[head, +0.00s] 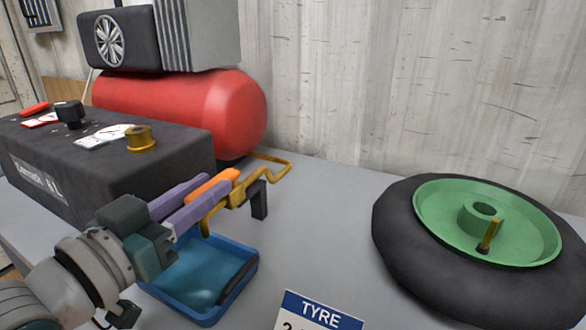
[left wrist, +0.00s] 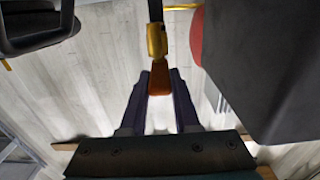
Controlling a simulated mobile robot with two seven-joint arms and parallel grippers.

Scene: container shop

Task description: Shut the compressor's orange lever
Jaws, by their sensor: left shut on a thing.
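The compressor has a red tank (head: 210,105) at the back left, with a brass-yellow pipe (head: 275,172) in front of it. The orange lever (head: 213,185) sits at the pipe's near end, by a black post (head: 260,200). My left gripper (head: 208,197) is shut on the lever, with its purple fingers on either side. In the left wrist view the lever's orange end (left wrist: 160,79) lies between the fingertips, and a yellow fitting (left wrist: 157,40) shows beyond it. The fingers partly hide the lever in the head view. My right gripper is not in view.
A dark box with gauges (head: 110,170) stands left, close to my left arm. A blue tray (head: 207,312) lies below the gripper. A tyre with a green rim (head: 430,220) lies at right, and a TYRE sign (head: 320,312) stands in front. The bench between is clear.

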